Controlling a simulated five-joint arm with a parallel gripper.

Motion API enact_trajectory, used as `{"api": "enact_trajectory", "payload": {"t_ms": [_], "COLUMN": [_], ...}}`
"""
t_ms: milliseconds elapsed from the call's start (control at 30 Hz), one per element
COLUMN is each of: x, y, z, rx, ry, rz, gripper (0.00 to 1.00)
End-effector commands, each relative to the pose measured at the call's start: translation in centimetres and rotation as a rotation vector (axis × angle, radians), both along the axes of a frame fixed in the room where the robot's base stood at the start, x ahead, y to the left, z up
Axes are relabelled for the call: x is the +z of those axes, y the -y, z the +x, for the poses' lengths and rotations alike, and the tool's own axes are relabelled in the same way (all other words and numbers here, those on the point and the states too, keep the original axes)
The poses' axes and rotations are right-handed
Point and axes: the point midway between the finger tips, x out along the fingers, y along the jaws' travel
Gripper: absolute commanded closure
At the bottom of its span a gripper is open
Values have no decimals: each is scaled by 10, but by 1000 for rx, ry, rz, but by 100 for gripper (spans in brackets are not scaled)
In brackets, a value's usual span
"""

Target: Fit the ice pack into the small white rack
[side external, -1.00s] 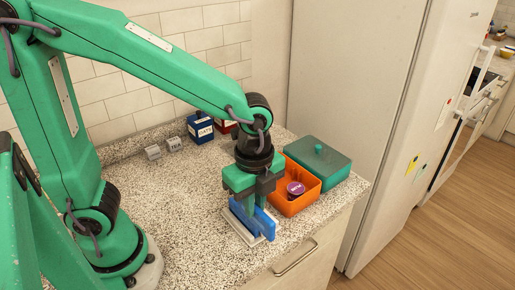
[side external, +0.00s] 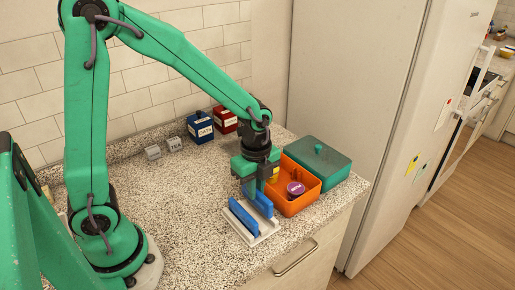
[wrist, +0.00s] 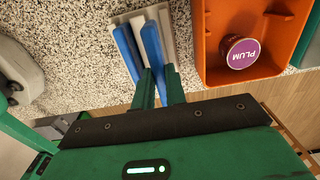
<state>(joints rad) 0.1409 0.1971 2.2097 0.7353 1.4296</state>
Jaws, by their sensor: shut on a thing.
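The ice pack (side external: 263,205) is a flat blue slab. My gripper (side external: 257,188) is shut on its upper part and holds it upright over the right side of the small white rack (side external: 266,231). Its lower edge appears raised above the rack's base. A second blue slab (side external: 243,217) stands at the rack's left side. In the wrist view, the ice pack (wrist: 152,48) runs between my fingertips (wrist: 159,85), beside the second slab (wrist: 126,50). The white rack (wrist: 166,22) shows behind them. Whether the ice pack touches the rack is unclear.
An orange bin (side external: 306,204) close to the right of my gripper holds a purple-lidded PLUM tub (side external: 296,188) and something yellow. A teal lidded box (side external: 335,165) stands beyond it. Blue and red boxes and two grey cubes sit near the wall. The counter left of the rack is clear.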

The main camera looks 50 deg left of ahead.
Motion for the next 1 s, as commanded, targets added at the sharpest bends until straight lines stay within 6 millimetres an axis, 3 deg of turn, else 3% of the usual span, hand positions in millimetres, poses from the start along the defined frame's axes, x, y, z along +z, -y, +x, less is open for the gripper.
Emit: {"api": "enact_trajectory", "payload": {"t_ms": [267, 633, 1000], "x": [-4, -38, -41], "y": [-1, -1, -1], "z": [1, 1, 1], "rx": [0, 0, 0], "ry": [0, -1, 1], "rz": [0, 0, 0], "gripper": [100, 100, 100]}}
